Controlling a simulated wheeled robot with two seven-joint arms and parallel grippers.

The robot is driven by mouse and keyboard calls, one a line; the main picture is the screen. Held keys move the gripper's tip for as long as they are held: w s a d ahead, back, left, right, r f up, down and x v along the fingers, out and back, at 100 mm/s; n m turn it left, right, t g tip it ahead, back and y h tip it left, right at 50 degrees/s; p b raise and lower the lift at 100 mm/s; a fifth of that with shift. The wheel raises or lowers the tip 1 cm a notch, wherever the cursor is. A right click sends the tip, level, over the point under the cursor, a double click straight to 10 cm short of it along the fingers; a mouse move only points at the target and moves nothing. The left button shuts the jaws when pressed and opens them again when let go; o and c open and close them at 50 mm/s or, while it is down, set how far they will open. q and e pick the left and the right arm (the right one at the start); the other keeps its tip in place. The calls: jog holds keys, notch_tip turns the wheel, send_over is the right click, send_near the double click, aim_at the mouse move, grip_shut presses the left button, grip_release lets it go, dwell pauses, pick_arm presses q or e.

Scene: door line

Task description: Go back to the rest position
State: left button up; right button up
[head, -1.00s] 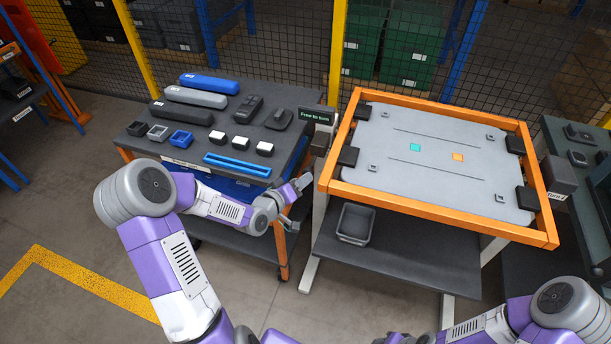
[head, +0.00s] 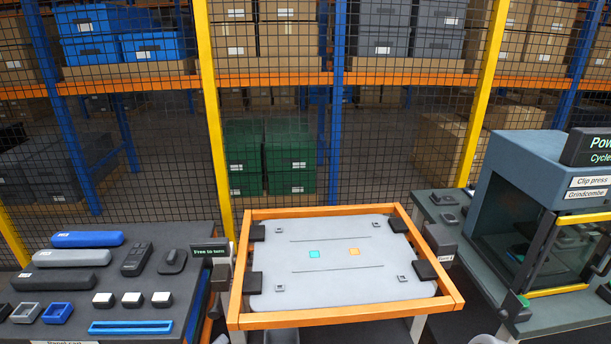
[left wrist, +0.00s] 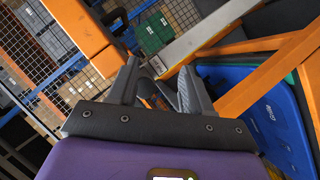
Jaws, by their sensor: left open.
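My left gripper (left wrist: 156,80) shows in the left wrist view, its two fingers spread apart with nothing between them. It is beside orange frame bars (left wrist: 262,88), with a blue bin (left wrist: 262,125) to its right in that picture. The head view shows neither gripper. My right gripper is in no current view. The orange-framed table with a grey plate (head: 340,285) stands in the middle of the head view, with a teal square and an orange square on the plate.
A dark parts bench (head: 185,262) with covers, handsets and small cups stands left. A clip press (head: 540,205) stands right. A mesh fence with yellow posts (head: 212,130) closes off the back, shelves behind it. A small sign (head: 208,250) stands between bench and table.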

pick_arm(q)
jog(key=s+d+f+m+g+h, duration=0.2)
jog(key=s+d+f+g, duration=0.55)
jog(key=d+f, duration=0.55)
jog(key=s+d+f+m+g, duration=0.1)
jog(key=s+d+f+g, duration=0.1)
jog(key=s+f, duration=0.2)
jog(key=s+d+f+m+g, duration=0.2)
jog(key=s+f+g, duration=0.1)
jog(key=s, duration=0.6)
jog(key=shift+s+d+f, duration=0.3)
jog(key=shift+d+f, duration=0.05)
